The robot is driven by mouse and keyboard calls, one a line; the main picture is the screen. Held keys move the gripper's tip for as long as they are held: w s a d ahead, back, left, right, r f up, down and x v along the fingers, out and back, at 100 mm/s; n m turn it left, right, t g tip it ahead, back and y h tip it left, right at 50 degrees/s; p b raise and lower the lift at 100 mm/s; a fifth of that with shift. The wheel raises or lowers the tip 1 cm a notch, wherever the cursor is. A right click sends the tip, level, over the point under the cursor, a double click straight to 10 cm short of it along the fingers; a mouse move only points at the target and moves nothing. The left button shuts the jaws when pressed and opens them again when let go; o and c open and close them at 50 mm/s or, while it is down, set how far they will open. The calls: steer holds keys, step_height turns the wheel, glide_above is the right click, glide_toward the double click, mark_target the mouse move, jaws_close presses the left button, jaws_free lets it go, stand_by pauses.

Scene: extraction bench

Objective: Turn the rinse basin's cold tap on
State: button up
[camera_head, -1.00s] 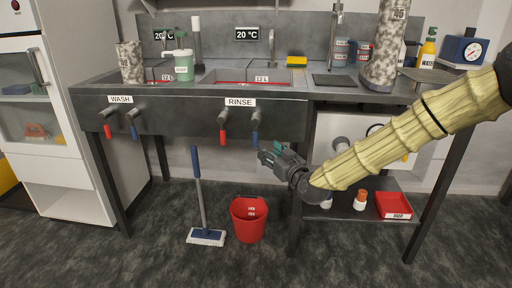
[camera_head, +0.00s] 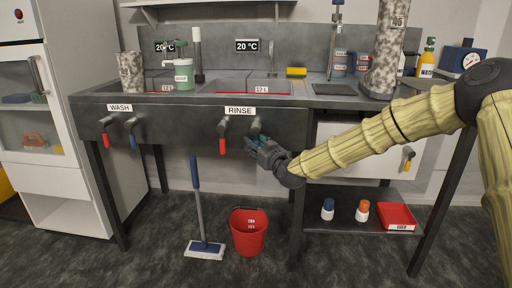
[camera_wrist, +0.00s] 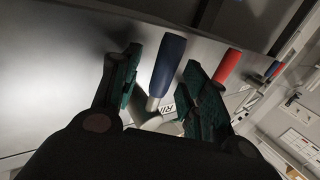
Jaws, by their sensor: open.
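The rinse basin (camera_head: 283,90) is set in the steel bench above the RINSE label (camera_head: 240,111). Its cold tap (camera_head: 256,126) is on the bench front, right of the red-handled tap (camera_head: 222,145). My gripper (camera_head: 254,144) is open at the cold tap and hides its blue handle in the head view. In the wrist view the blue handle (camera_wrist: 168,60) lies between the two open green-padded fingers. A gap shows on the left finger's side; contact on the right side cannot be told. The red handle (camera_wrist: 229,66) shows just beyond the right finger.
The wash taps (camera_head: 120,126) are further left. A shelf with two bottles and a red tray (camera_head: 397,217) lies under my arm. Space in front of the bench is clear.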

steer(key=shift+w+a, duration=0.1)
steer(key=shift+w, duration=0.1)
jaws_close()
